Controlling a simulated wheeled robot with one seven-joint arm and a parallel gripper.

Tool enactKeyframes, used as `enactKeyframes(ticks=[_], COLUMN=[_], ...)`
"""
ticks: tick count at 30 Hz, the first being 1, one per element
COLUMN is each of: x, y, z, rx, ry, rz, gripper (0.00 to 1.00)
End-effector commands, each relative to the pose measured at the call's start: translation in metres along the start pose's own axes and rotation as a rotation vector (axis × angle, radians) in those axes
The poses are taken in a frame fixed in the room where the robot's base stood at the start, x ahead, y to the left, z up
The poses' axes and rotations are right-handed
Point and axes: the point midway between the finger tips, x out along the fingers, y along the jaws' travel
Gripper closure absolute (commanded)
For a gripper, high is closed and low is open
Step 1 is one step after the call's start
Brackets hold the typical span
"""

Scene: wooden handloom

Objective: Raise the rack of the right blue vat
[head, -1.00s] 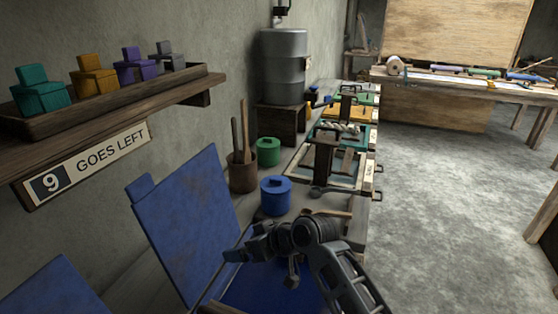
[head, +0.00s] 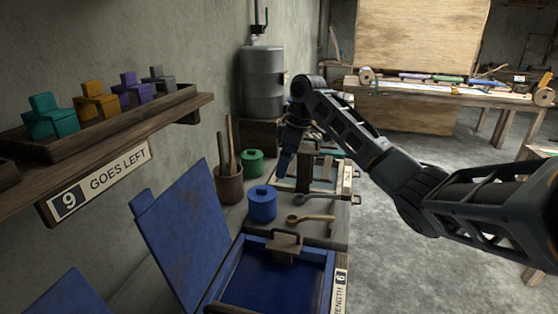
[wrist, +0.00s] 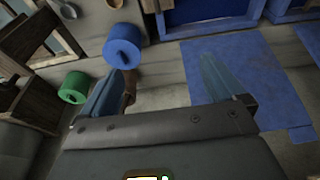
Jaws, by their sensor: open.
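The blue vat (head: 327,268) stands at the bottom middle of the head view, with its blue lid (head: 190,232) tilted open against the wall side. Dark blue liquid fills it. A brown wooden rack handle (head: 285,243) rises at its far edge, and the rest of the rack is not clearly visible. Part of the vat also shows at the top of the wrist view (wrist: 205,12), with the flat blue lid (wrist: 245,90) below it. My gripper (head: 284,165) is beyond the vat, raised over the bench. In the wrist view my gripper (wrist: 164,75) is open with nothing between its fingers.
A blue canister (head: 262,205), a green canister (head: 252,162), a brown pot with sticks (head: 229,184) and a spoon (head: 310,218) stand or lie beyond the vat. A shelf (head: 120,130) juts from the left wall. Open floor (head: 440,215) lies on the right.

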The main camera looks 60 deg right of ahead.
Motion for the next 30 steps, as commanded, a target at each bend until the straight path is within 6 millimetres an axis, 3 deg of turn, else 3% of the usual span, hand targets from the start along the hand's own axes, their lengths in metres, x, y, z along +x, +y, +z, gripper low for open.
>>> enactKeyframes(ticks=[30], x=[0.124], y=[0.000], z=[0.030], rx=[0.000], ry=[0.003], rz=[0.001], gripper=[0.04])
